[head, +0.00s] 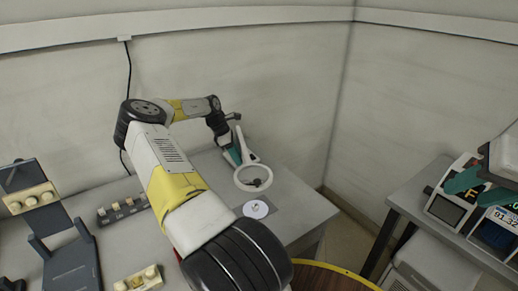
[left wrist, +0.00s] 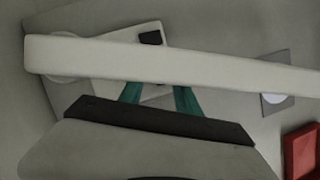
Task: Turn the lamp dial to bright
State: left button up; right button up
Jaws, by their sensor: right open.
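The lamp shows in the head view as a white ring head (head: 240,181) on a white arm at the back of the grey table. In the left wrist view a pale bar (left wrist: 230,72), seemingly the lamp's arm, crosses in front of my left gripper. My left gripper (head: 233,156) is at the lamp, its teal fingers apart, tips hidden behind the bar. A dark patch shows between the fingers; I cannot tell whether they touch it. A black block (left wrist: 150,38) sits on a pale base beyond. I cannot make out the dial for sure. My right gripper (head: 475,187) is open at the far right.
A white disc (head: 256,209) lies on a grey plate near the lamp. A dark block row (head: 122,209), a cream-knobbed block (head: 139,280) and a dark stand (head: 68,262) are at left. Devices with displays (head: 500,222) stand on the right table. A wall is behind.

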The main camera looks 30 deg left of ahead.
pick_arm(q)
grip_shut()
jog(key=n, duration=0.2)
jog(key=n+t+y, duration=0.1)
jog(key=n, duration=0.1)
jog(key=shift+s+d+n, duration=0.1)
jog(key=shift+d+n, duration=0.05)
jog(key=shift+n, duration=0.15)
jog(key=shift+o, duration=1.1)
grip_release()
jog(key=shift+r, duration=0.1)
jog(key=v, duration=0.7)
jog(key=shift+s+r, duration=0.25)
